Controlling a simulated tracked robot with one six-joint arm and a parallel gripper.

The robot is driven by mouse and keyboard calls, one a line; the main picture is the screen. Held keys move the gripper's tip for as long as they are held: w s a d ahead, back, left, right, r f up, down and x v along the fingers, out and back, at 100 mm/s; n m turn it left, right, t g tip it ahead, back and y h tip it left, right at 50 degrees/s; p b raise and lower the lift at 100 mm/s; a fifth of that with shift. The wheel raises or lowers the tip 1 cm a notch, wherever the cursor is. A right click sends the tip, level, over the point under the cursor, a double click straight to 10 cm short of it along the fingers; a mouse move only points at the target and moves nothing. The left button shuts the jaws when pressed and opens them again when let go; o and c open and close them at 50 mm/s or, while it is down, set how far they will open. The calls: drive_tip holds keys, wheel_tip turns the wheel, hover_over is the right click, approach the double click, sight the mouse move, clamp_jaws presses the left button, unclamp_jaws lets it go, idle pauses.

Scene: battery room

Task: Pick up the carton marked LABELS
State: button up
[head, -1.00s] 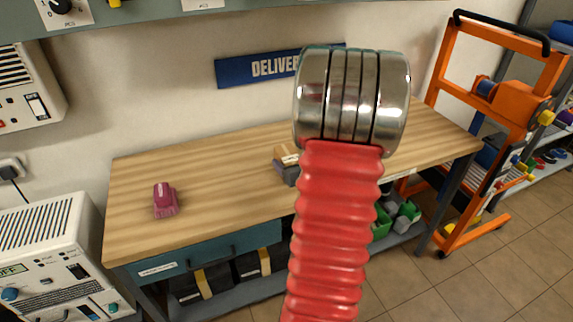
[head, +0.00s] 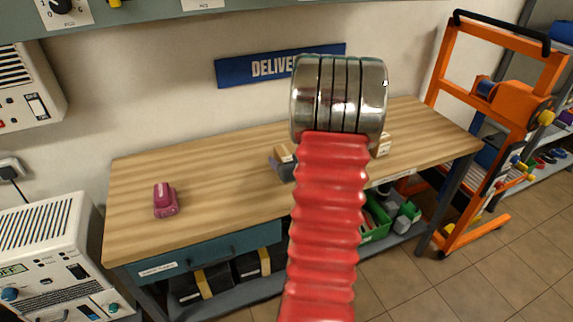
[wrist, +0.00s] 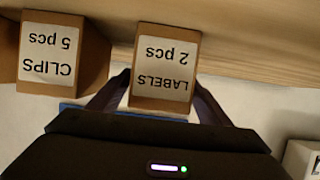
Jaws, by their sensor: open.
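In the wrist view the carton marked LABELS (wrist: 165,67) is a small brown box with a white label reading LABELS, 2 pcs, upside down in the picture. My gripper (wrist: 158,93) is open, with one dark finger on each side of the carton's lower end in the picture. I cannot tell whether either finger touches it. In the head view my red, ribbed arm and its metal end hide much of the bench's middle, and I cannot make out the gripper clearly there.
A carton marked CLIPS (wrist: 55,55) stands close beside the LABELS carton, left in the wrist view. In the head view, a small carton (head: 384,143) shows right of my arm on the wooden bench (head: 225,165). A magenta object (head: 165,200) lies at the bench's left.

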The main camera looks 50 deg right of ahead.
drive_tip(key=shift+c, duration=0.5)
drive_tip(key=c, duration=1.2)
drive_tip(key=shift+r, duration=0.15)
wheel_tip(320, 180, up, 10)
drive_tip(key=shift+f, duration=0.1)
